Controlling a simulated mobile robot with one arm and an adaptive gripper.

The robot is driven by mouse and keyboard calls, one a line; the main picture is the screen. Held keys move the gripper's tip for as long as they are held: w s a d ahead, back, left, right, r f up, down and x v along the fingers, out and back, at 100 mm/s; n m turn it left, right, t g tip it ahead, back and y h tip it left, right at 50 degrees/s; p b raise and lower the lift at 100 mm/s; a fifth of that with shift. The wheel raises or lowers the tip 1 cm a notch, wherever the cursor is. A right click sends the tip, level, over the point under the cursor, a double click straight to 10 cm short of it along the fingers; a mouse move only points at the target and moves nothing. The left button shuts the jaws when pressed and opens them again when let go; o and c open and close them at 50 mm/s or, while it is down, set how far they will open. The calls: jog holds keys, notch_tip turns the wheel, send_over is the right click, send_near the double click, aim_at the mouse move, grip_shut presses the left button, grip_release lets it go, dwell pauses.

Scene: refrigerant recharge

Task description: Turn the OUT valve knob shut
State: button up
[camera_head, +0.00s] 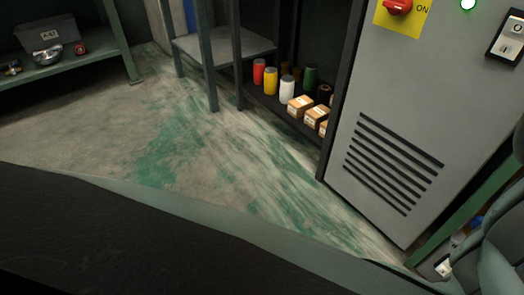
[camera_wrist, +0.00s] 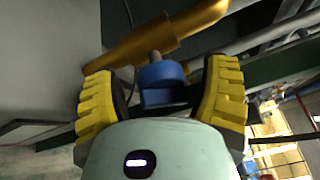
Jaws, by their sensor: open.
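In the wrist view a blue valve knob (camera_wrist: 162,84) sits on a short stem below a brass-coloured pipe (camera_wrist: 165,38). No label shows on it, so I cannot tell whether it is the OUT knob. My gripper (camera_wrist: 163,92) is open, with one yellow ribbed finger on each side of the knob. The knob lies between the fingers, with a gap visible on the left; contact on the right is unclear. The head view shows neither the knob nor my gripper's fingers.
In the head view a grey cabinet (camera_head: 385,130) with a red switch (camera_head: 398,6) stands at the right. A shelf with several bottles and small boxes (camera_head: 300,106) is beside it. A green bench (camera_head: 70,66) stands at the left. The floor (camera_head: 190,150) between is clear.

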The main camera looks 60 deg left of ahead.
jog(key=shift+c, duration=0.3)
jog(key=c, duration=1.1)
jog(key=shift+f, duration=0.1)
jog(key=shift+n+b, duration=0.35)
jog(key=shift+n, duration=0.05)
jog(key=n+t+b, duration=0.2)
jog(key=shift+w+a+f+n, duration=0.1)
jog(key=shift+n, duration=0.3)
jog(key=shift+n+t+b, duration=0.8)
jog(key=shift+n+b, duration=0.2)
jog(key=shift+n, duration=0.8)
